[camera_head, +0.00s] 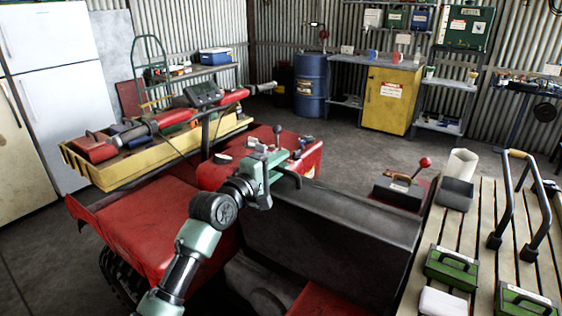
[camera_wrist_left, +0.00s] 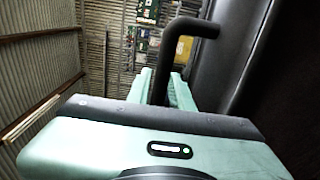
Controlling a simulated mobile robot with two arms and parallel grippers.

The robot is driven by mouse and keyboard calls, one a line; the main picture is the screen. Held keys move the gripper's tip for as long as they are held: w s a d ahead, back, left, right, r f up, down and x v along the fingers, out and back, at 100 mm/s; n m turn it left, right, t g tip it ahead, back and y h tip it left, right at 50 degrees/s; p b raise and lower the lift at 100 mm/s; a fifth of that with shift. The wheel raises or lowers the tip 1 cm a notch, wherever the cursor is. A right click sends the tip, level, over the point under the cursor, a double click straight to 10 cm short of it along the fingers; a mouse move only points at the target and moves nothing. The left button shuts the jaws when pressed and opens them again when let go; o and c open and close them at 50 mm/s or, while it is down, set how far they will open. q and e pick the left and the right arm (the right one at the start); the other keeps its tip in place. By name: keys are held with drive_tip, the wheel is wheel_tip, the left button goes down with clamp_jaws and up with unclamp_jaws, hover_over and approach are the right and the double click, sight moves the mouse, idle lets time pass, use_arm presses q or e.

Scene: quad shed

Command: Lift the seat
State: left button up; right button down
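The black seat (camera_head: 330,215) of the red quad lies in the middle of the head view, with its long dark side facing me. My left gripper (camera_head: 268,172), pale green and black, is at the seat's far left end. A bent black bar (camera_head: 291,176) projects from beside the gripper toward the seat. In the left wrist view this bar (camera_wrist_left: 178,50) rises from the gripper and bends right toward the dark seat side (camera_wrist_left: 285,80). My right gripper is not in view.
The quad's red bodywork (camera_head: 145,225) and yellow front rack (camera_head: 120,168) with tools are at left. A slatted bench (camera_head: 480,230) with green boxes stands at right. A red-knobbed lever box (camera_head: 400,190) is beyond the seat. The floor behind is clear.

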use_arm(q)
drive_tip(key=shift+r, duration=0.1)
clamp_jaws()
idle(1.4)
